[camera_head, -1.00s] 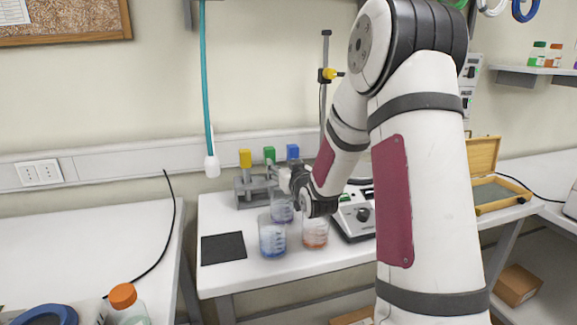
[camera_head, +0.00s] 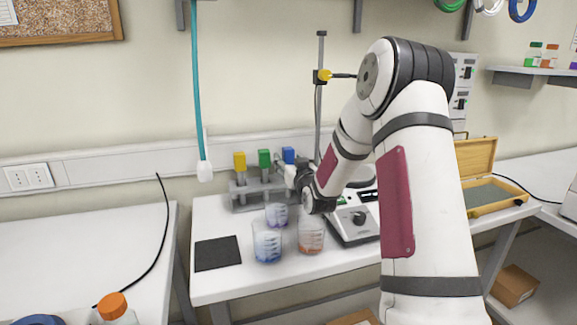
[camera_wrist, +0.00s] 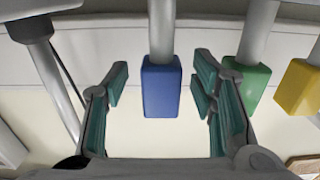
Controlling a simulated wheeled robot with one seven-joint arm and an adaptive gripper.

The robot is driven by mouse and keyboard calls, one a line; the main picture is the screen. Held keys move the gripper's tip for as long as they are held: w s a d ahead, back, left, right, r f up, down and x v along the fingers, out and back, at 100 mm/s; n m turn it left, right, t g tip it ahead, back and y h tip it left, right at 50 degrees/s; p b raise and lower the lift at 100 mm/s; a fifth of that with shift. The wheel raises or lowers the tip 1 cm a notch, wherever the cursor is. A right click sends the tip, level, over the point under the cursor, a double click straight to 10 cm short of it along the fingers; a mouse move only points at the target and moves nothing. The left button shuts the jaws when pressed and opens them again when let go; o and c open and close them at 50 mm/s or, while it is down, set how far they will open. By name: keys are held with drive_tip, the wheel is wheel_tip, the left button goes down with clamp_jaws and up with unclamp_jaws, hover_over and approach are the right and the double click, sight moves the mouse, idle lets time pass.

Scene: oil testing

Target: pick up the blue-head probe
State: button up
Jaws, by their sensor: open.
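The blue-head probe (camera_head: 288,155) stands in a grey rack (camera_head: 246,196) at the back of the table, right of the green-head probe (camera_head: 265,159) and yellow-head probe (camera_head: 240,161). In the wrist view its blue head (camera_wrist: 161,88) sits between the two fingers of my gripper (camera_wrist: 158,88), with a gap on each side. My gripper is open and empty. The wrist view also shows the green head (camera_wrist: 246,88) just outside the right finger and the yellow head (camera_wrist: 299,87) farther right. The blue probe's lower part is hidden by my gripper in the head view.
Beakers with blue (camera_head: 267,243), purple (camera_head: 277,214) and orange-red (camera_head: 311,236) contents stand in front of the rack. A hotplate device (camera_head: 354,222) and a stand rod (camera_head: 319,110) are to the right. A black mat (camera_head: 217,253) lies at the left.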

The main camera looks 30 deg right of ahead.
drive_tip(key=shift+w+d, duration=0.2)
drive_tip(key=shift+w, duration=0.5)
clamp_jaws()
wheel_tip(320, 180, up, 10)
drive_tip(key=shift+r, duration=0.15)
idle(0.4)
drive_tip(key=shift+r+p, duration=0.5)
drive_tip(key=shift+r, duration=0.3)
